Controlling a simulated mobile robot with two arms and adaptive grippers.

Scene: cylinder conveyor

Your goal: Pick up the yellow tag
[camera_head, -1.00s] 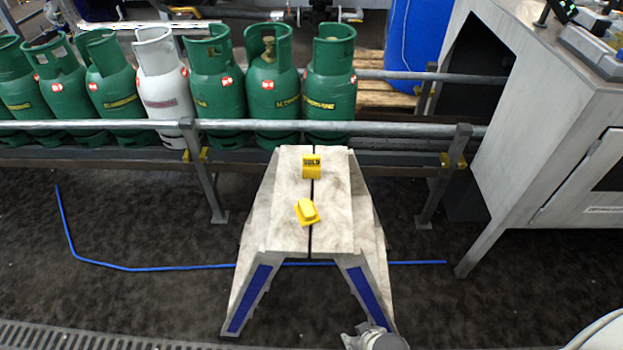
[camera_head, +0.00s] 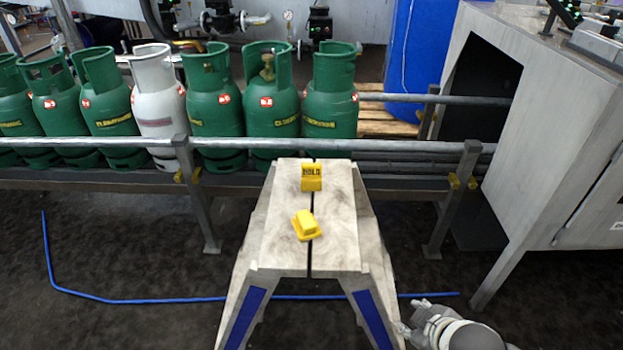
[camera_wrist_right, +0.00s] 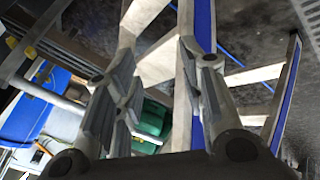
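A yellow tag (camera_head: 312,178) with black lettering, too small to read surely, sits near the far end of the pale stepped stand (camera_head: 335,235). A second yellow piece (camera_head: 306,225), blocky and without visible lettering, lies nearer on the same top, turned at an angle. My right gripper (camera_head: 408,318) is low at the right of the stand's near leg, well apart from both yellow pieces. In the right wrist view its fingers (camera_wrist_right: 155,70) are spread with nothing between them, and the stand's legs show beyond. My left gripper is not in view.
Green gas cylinders (camera_head: 329,95) and one pale cylinder (camera_head: 158,100) stand in a row behind a metal rail (camera_head: 420,147). A grey cabinet (camera_head: 560,130) stands at the right. A blue line (camera_head: 130,301) runs along the dark floor. Above the stand is clear.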

